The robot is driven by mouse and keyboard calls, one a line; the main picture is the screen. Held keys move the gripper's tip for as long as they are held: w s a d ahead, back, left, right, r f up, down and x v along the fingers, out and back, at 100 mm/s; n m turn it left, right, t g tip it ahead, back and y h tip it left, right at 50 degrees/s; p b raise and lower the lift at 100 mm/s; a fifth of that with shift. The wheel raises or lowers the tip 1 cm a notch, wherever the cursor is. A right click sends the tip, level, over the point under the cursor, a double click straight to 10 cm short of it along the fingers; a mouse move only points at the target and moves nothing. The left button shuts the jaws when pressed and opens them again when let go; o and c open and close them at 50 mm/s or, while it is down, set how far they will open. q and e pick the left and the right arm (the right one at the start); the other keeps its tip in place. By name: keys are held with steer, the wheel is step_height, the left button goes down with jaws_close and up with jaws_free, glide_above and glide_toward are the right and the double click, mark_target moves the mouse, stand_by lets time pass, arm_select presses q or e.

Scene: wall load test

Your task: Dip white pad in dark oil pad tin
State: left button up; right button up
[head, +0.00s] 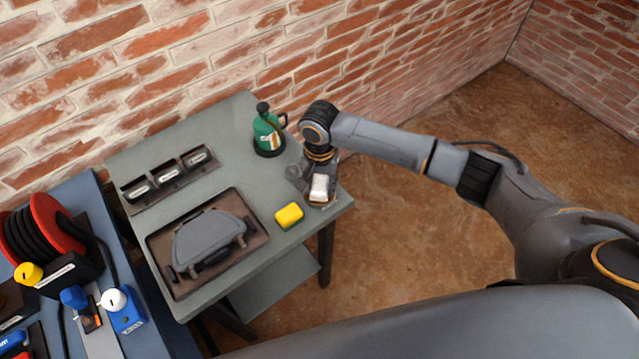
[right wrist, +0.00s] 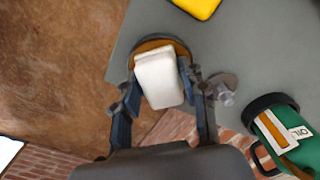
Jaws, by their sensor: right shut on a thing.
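The white pad (head: 319,187) is a small block at the right end of the grey-green table; it also shows in the right wrist view (right wrist: 160,80). My right gripper (head: 320,182) is shut on the pad, with a finger on each side of it in the right wrist view (right wrist: 162,85). The oil pad tin (head: 321,203) is round and sits under the pad near the table edge. Its orange-brown inside and dark rim show past the pad in the right wrist view (right wrist: 160,44). I cannot tell whether pad and tin touch. My left gripper is out of view.
A green oil can (head: 268,132) stands behind the tin. A yellow and green sponge (head: 289,216) lies to its left. A brown tray (head: 164,234) holds a grey part. A dark three-slot holder (head: 170,186) lies behind it. A blue bench (head: 88,200) stands at left.

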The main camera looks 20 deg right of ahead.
mark_target(319, 185)
steer(key=shift+s+f+p, duration=0.1)
steer(key=shift+p, duration=0.3)
stand_by(1.4)
step_height(319, 185, up, 7)
steer(key=p, duration=0.8)
steer(key=shift+p, duration=0.4)
stand_by(0.4)
